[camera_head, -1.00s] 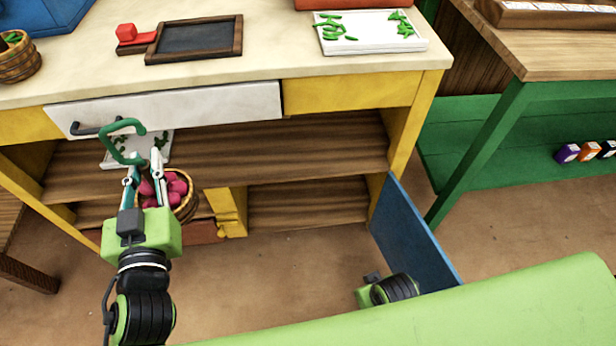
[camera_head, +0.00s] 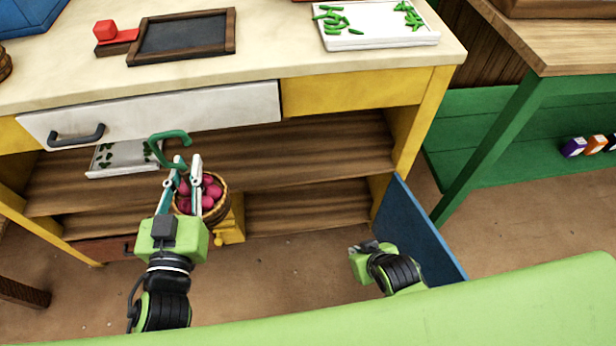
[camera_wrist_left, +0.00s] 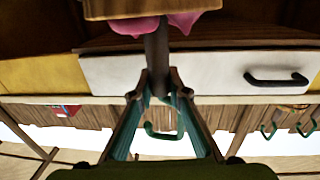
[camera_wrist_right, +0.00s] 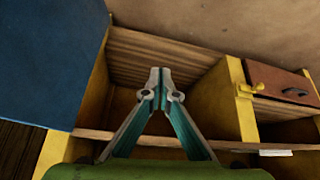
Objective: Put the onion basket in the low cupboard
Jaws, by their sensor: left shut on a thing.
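The onion basket (camera_head: 222,205), woven brown with pink-red onions (camera_head: 212,190), hangs in front of the stall's lower shelves. My left gripper (camera_head: 184,166) is shut on its upright brown handle, which shows between the fingertips in the left wrist view (camera_wrist_left: 157,55). A green hook-shaped piece (camera_head: 183,135) shows just beyond the fingertips; I cannot tell whether it joins the handle. The low cupboard (camera_head: 305,205) is open, its blue door (camera_head: 420,235) swung outward. My right gripper (camera_head: 357,250) is empty near this door; its fingertips (camera_wrist_right: 160,85) meet in the right wrist view.
A yellow post (camera_head: 232,215) stands left of the cupboard opening, close to the basket. A white drawer (camera_head: 190,108) is above, and a tray (camera_head: 110,165) lies on the shelf left of the basket. The floor before the cupboard (camera_head: 280,265) is clear.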

